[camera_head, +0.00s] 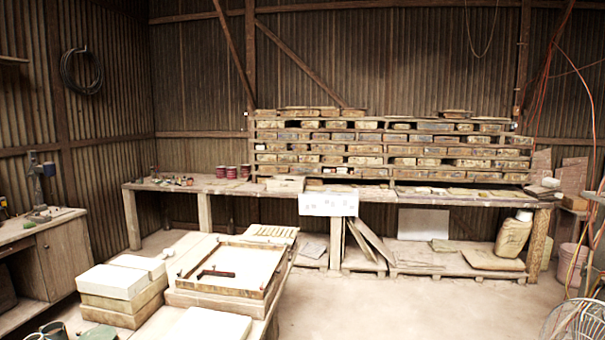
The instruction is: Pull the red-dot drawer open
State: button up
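I cannot make out a drawer with a red dot. A wooden workbench cabinet (57,262) stands at the left edge, with front panels that may be doors or drawers; no red dot shows on them. My gripper is not in view.
A low table in front carries pale blocks (112,281) and a wooden frame (262,290) with a dark tool (214,273). A long bench (235,187) with shelves of stacked pieces (390,145) lines the back wall. A fan (578,322) stands lower right. Open floor (400,305) lies right of the table.

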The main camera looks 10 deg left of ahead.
aim_at(305, 169)
jog(key=i+u, duration=0.25)
jog(key=i, duration=6.5)
jog(key=i+z, duration=0.15)
jog(key=i, duration=0.4)
jog(key=i+j+z, duration=0.15)
jog(key=i, duration=0.45)
jog(key=i+j+z, duration=0.15)
jog(key=i, duration=0.4)
